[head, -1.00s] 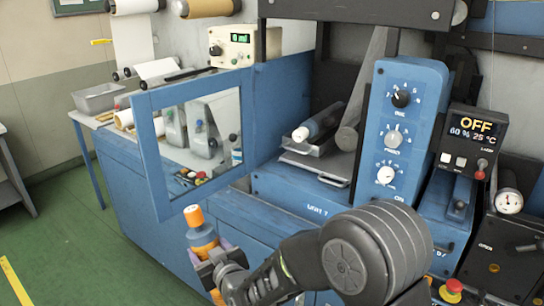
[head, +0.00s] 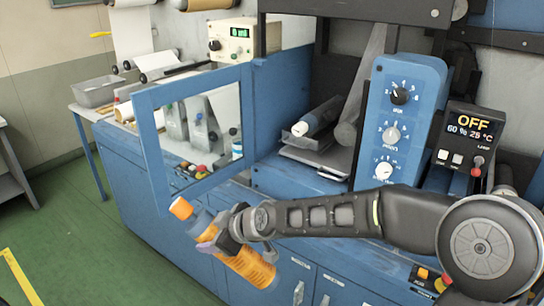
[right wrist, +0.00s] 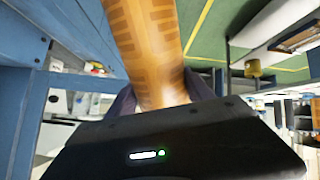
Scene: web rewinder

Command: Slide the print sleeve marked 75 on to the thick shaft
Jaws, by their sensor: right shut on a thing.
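My right gripper (head: 218,240) is shut around an orange cylinder with a darker printed pattern, which looks like the print sleeve (head: 252,268). The sleeve is held tilted in front of the blue cabinet, its upper end with a plain orange part (head: 181,208) toward the upper left. In the right wrist view the sleeve (right wrist: 145,40) runs between the two fingers. No mark 75 is readable. My left gripper is not in view.
An open blue-framed window door (head: 150,140) stands left of the machine bay, close above the sleeve. A blue control panel (head: 398,120) with knobs stands right of the bay. A metal tray (head: 318,160) lies under the rollers.

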